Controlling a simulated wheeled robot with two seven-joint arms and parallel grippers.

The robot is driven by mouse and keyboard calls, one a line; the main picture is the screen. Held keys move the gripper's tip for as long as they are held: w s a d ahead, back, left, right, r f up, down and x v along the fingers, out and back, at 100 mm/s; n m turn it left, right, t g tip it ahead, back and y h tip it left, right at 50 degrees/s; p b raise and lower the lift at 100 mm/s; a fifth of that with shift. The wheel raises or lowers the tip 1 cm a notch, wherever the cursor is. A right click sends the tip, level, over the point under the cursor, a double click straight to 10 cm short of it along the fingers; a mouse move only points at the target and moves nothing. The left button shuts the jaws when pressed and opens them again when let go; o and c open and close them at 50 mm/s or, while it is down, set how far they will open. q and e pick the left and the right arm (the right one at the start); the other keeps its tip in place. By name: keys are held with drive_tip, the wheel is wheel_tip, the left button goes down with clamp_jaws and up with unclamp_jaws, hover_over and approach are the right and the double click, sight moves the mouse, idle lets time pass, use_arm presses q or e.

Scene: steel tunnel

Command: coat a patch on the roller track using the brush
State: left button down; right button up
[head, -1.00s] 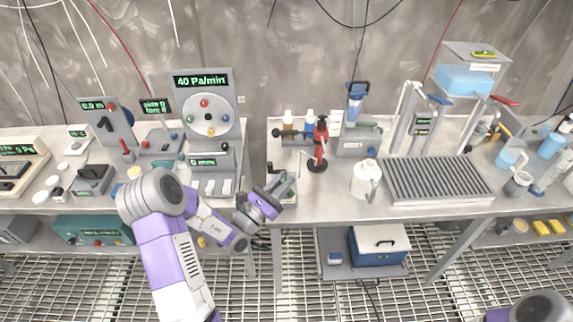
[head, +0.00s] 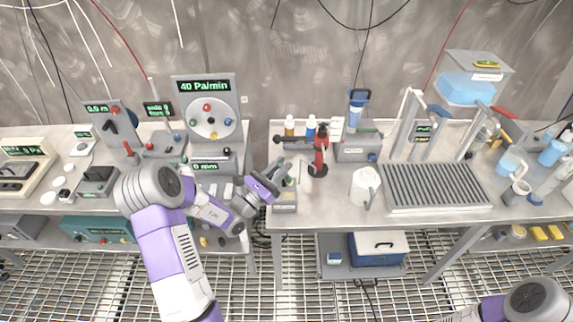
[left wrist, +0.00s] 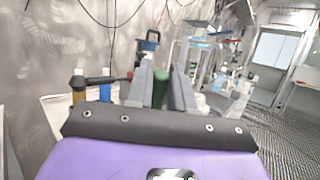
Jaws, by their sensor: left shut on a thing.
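The roller track (head: 436,186) is a ribbed grey bed on the right-hand bench in the head view. My left gripper (head: 281,171) is over the left end of that bench, well left of the track. In the left wrist view its two grey fingers (left wrist: 162,90) are shut on a green handle (left wrist: 160,88), which I take to be the brush. The bristles are hidden. My right gripper is out of view; only part of that arm shows at the lower right of the head view.
A red stand (head: 319,150) and small bottles (head: 290,127) stand just right of and behind my left gripper. A gap separates the two benches. The bench front before the track is clear.

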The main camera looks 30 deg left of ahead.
use_arm(q)
drive_tip(key=shift+r+p, duration=1)
drive_tip(key=shift+r, duration=0.45)
